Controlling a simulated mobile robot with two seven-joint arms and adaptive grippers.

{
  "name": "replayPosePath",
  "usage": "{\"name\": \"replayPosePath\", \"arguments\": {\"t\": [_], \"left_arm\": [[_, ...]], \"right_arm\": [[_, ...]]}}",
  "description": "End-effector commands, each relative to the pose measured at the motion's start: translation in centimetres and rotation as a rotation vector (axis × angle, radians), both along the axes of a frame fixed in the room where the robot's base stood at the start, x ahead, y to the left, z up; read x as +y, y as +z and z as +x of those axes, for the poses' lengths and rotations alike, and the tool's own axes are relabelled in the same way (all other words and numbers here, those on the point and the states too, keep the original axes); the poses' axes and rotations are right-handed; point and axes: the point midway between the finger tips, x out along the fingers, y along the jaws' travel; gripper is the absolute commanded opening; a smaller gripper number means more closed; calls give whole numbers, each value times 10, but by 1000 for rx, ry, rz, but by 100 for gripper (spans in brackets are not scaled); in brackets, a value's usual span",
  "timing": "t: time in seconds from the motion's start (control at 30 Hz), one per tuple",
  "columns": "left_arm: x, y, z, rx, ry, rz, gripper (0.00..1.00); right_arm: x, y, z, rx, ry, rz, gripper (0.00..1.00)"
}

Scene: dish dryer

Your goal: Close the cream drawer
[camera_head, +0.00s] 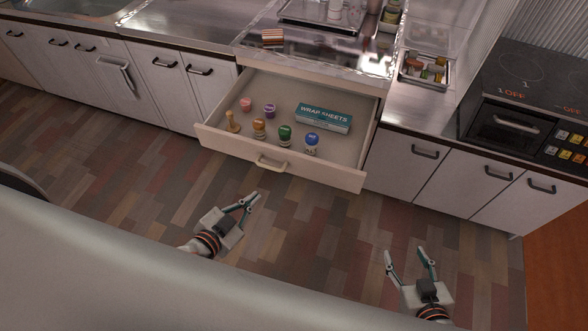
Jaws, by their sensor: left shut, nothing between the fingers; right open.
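The cream drawer (215,140) is pulled open from the counter front, with a light handle (272,164) on its front panel. Inside it lie several small stoppers or bottles and a teal box labelled "WRAP SHEETS" (323,117). My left gripper (253,199) is below and slightly left of the drawer handle in the picture, apart from it. It is shut and empty. My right gripper (406,254) is open and empty, lower right of the drawer and apart from it.
Closed white cabinets with dark handles (199,71) flank the drawer on both sides. A towel (113,65) hangs on one. A metal tray of small items (424,70) and a stove (530,75) are on the right counter. The wood floor (310,230) before the drawer is clear.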

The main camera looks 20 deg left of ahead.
Motion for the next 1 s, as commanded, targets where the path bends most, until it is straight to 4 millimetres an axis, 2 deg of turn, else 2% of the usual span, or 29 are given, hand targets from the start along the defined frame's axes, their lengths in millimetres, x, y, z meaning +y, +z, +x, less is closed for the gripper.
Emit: {"name": "replayPosePath", "arguments": {"t": [0.03,0.1,0.2,0.37,0.5,0.63,0.77,1.0], "left_arm": [[7,-6,16,-84,-47,74,0],[12,2,34,-212,-123,183,0],[12,11,52,-382,-239,335,0],[3,7,60,-618,-446,562,0],[-8,-8,53,-773,-620,709,0],[-15,-18,46,-864,-731,787,0],[-18,-20,43,-907,-777,820,0],[-36,-14,59,-922,-780,827,0]], "right_arm": [[0,-19,2,-4,2,-4,52],[0,-31,4,-12,5,-9,52],[-1,-49,4,-13,9,-15,52],[-2,-84,-2,9,16,-28,52],[-2,-109,-10,35,20,-35,52],[-3,-121,-14,50,23,-39,52],[-3,-123,-14,51,25,-42,52],[-3,-119,-12,45,24,-42,52]]}}
